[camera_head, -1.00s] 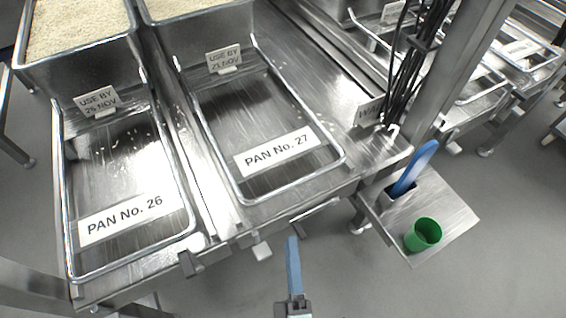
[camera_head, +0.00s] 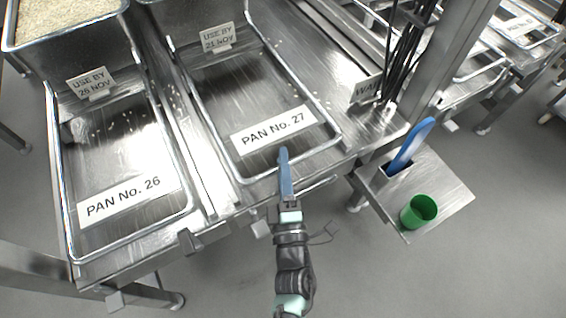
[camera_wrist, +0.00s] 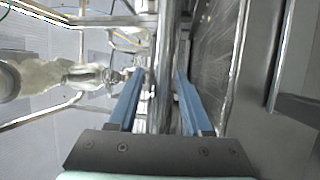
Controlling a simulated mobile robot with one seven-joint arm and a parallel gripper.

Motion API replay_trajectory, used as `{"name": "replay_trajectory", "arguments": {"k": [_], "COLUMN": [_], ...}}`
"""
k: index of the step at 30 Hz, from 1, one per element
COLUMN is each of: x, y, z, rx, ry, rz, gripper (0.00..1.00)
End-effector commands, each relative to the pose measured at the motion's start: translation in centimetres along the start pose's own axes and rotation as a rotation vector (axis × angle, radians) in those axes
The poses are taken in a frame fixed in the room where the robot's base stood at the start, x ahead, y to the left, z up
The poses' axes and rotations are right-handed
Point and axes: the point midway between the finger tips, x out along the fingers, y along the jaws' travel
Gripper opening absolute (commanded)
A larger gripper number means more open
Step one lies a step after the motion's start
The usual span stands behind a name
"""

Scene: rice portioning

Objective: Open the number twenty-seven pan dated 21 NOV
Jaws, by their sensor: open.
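The number twenty-seven pan (camera_head: 247,99) shows in the head view as a steel panel framed by a rounded metal bar, with a "PAN No. 27" label (camera_head: 273,128) near its front edge. A "USE BY 21 NOV" card (camera_head: 217,38) stands at its back. My gripper (camera_head: 284,154) is at the pan's front bar, its blue finger overlapping the bar in the picture. In the wrist view my gripper (camera_wrist: 158,80) is open, with a metal bar (camera_wrist: 167,60) between its two blue fingers. I cannot tell whether either finger touches it.
The number twenty-six pan (camera_head: 110,150), with a "USE BY 25 NOV" card (camera_head: 91,82), lies to the left. Rice (camera_head: 62,22) fills a container behind it. A green cup (camera_head: 419,211) and a blue-handled tool (camera_head: 411,146) are on a side shelf (camera_head: 447,190) to the right.

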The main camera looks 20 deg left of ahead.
Motion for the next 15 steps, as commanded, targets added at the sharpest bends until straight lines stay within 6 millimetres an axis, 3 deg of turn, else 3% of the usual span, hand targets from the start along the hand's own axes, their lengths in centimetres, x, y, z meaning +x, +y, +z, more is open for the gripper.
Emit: {"name": "replay_trajectory", "arguments": {"k": [6, 14, 15], "x": [0.00, -0.02, -0.03], "y": [-0.01, 0.00, 0.00], "z": [-0.01, 0.00, 0.00], "rx": [0.000, 0.000, 0.000], "ry": [0.000, 0.000, 0.000], "rz": [0.000, 0.000, 0.000], "gripper": [0.48, 0.01, 0.00]}}
